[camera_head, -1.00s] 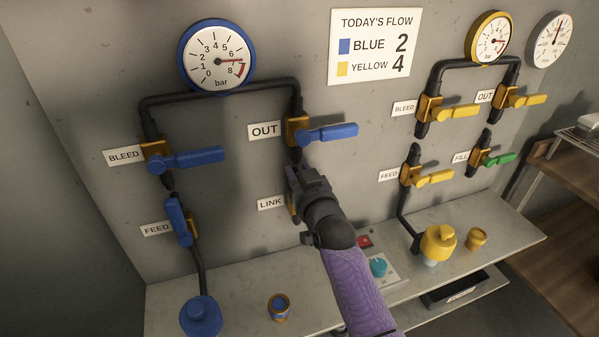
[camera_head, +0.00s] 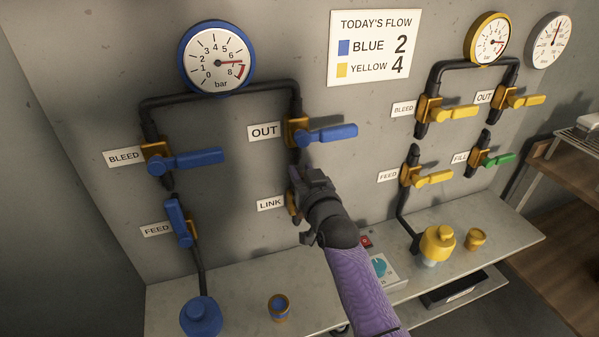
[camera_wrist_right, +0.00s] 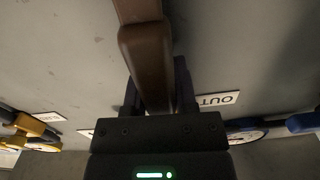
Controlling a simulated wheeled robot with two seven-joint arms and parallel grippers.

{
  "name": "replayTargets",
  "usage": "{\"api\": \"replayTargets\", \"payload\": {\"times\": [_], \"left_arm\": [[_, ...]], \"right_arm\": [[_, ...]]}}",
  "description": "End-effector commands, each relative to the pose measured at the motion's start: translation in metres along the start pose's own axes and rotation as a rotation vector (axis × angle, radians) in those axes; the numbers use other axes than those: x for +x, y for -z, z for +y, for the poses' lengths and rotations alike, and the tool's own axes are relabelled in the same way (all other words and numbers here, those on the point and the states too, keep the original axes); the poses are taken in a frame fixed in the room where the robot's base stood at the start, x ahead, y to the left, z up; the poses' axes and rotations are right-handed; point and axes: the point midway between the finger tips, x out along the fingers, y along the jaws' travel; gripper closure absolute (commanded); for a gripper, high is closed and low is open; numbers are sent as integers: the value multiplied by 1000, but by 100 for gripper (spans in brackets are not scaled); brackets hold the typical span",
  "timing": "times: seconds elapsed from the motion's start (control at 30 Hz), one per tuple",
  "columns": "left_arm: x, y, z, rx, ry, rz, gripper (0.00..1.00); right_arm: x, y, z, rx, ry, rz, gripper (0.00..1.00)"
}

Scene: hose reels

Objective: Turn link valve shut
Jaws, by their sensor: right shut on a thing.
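The link valve (camera_head: 293,204) sits on the wall beside its LINK label (camera_head: 270,203). Only a brass-coloured edge of it shows in the head view; my right gripper (camera_head: 308,182) covers the rest. In the right wrist view a brown lever handle (camera_wrist_right: 147,60) runs down between the two dark fingers of my right gripper, which is shut on it. The lever's exact angle is hidden in the head view. My left gripper is not in view.
The blue OUT lever (camera_head: 330,134) sticks out just above my right gripper. The blue BLEED (camera_head: 195,160) and FEED (camera_head: 178,222) levers are to the left. Yellow valve levers (camera_head: 435,179) are to the right. A bench (camera_head: 245,290) with a control box (camera_head: 385,270) lies below.

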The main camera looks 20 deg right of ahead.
Motion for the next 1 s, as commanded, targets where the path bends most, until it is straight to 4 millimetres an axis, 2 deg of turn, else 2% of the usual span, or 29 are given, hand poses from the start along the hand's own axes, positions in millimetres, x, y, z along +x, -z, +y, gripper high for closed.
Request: {"api": "replayTargets", "payload": {"times": [0.23,0.47,1.0], "left_arm": [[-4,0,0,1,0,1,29],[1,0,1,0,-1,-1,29],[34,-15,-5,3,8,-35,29]], "right_arm": [[0,-2,18,192,-1,-3,100],[0,-10,37,411,-1,-3,100],[0,-42,73,925,-3,-3,100]]}}
